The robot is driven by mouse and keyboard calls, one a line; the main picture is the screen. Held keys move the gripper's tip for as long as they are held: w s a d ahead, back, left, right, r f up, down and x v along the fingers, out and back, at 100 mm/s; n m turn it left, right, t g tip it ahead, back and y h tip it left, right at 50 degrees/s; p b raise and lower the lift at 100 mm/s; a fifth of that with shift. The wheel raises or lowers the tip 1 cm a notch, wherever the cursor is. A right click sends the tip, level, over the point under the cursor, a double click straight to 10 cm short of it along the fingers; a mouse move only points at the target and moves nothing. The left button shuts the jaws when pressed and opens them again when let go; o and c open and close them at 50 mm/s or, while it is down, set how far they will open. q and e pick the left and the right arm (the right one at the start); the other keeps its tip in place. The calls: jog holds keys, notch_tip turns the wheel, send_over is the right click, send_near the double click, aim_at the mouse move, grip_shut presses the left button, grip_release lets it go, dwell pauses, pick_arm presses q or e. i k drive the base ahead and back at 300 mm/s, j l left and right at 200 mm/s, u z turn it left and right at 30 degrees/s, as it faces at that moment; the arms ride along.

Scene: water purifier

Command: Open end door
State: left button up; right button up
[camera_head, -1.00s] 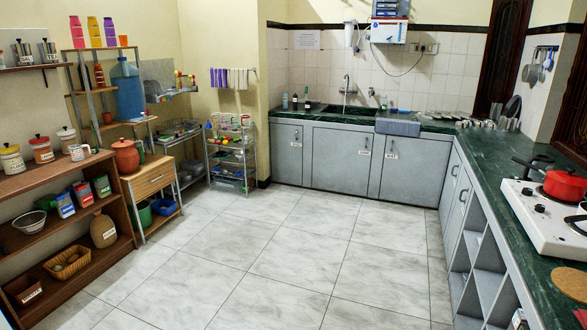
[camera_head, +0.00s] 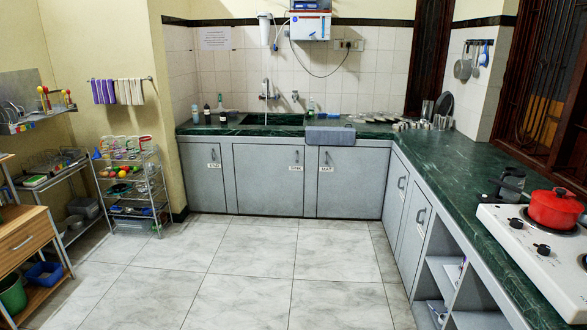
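Grey cabinet doors run under the green counter along the back wall. They are a left door (camera_head: 206,180), a middle door (camera_head: 270,182) and a right door (camera_head: 348,184), each with a small white label and a handle near its top. The door labels are too small to read surely. All three look closed. Two narrower grey doors with dark handles, a farther one (camera_head: 396,192) and a nearer one (camera_head: 412,240), are under the right counter and also look closed. Neither of my grippers is in view.
The tiled floor (camera_head: 215,262) is clear up to the back cabinets. A wire rack (camera_head: 135,190) stands left of them, and a wooden drawer unit (camera_head: 28,240) is at the left edge. Open shelves (camera_head: 440,275) are under the right counter, below the stove (camera_head: 530,232).

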aim_at(203, 169)
jog(key=i, duration=0.75)
jog(key=i+l+u, duration=0.1)
jog(key=i, duration=0.65)
jog(key=i+l, duration=0.1)
jog(key=i, duration=0.65)
jog(key=i+j+u, duration=0.2)
jog(key=i+u, duration=0.15)
jog(key=i, duration=0.85)
jog(key=i+l+u, duration=0.15)
jog(key=i+u, duration=0.15)
jog(key=i, duration=0.85)
